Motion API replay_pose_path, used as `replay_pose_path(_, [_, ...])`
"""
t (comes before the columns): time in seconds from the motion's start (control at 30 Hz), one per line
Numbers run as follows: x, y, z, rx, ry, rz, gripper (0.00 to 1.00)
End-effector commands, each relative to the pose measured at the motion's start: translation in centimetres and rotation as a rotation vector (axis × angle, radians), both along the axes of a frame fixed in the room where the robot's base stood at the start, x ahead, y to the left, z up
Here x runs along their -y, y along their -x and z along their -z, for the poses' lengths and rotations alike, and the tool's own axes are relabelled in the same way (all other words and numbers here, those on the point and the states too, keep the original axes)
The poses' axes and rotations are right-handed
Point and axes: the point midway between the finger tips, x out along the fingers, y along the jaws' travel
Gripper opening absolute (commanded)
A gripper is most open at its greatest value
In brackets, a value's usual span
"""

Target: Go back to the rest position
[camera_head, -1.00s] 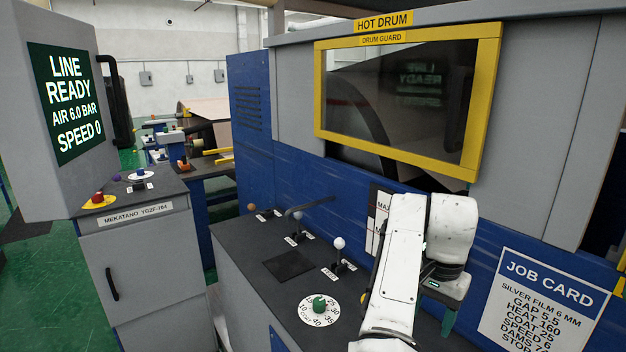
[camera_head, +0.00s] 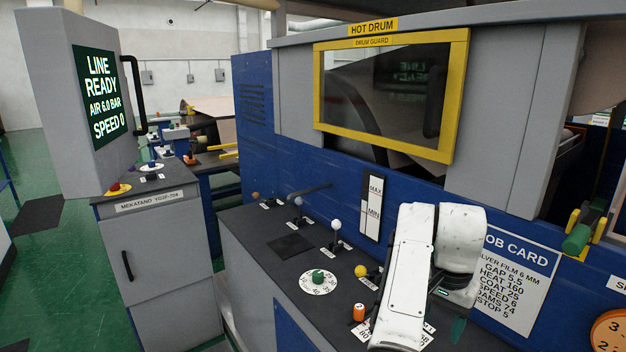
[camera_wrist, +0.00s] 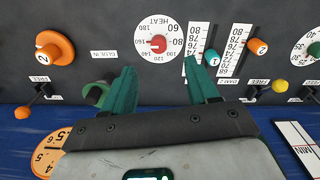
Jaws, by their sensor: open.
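My gripper (camera_wrist: 160,92) shows in the wrist view with two green fingers spread wide apart and nothing between them. It is over the dark control panel (camera_wrist: 135,20), near the round HEAT dial (camera_wrist: 158,43) with its red knob. In the head view my white arm reaches over the right part of the dark console (camera_head: 262,222), and the fingers are mostly hidden behind it.
A green knob (camera_head: 318,277), a white-tipped lever (camera_head: 336,226), a yellow ball knob (camera_head: 360,271) and an orange knob (camera_head: 359,312) stand on the console near my arm. The yellow-framed drum guard (camera_head: 459,95) is behind. Open green floor (camera_head: 60,270) lies at the left.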

Motion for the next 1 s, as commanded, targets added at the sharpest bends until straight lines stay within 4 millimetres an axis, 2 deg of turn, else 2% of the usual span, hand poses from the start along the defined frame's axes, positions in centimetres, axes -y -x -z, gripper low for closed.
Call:
replay_pose_path(0.37, [5.0, 2.2, 3.1, 0.055, 0.090, 0.004, 0.59])
replay_pose_path(0.53, [8.1, 4.2, 5.2, 0.094, 0.158, -0.018, 0.59])
replay_pose_path(0.7, [11.4, 7.5, 7.8, 0.151, 0.248, -0.091, 0.59])
replay_pose_path(0.8, [12.5, 9.8, 9.1, 0.185, 0.290, -0.159, 0.59])
replay_pose_path(1.0, [12.3, 14.7, 11.8, 0.242, 0.331, -0.326, 0.59])
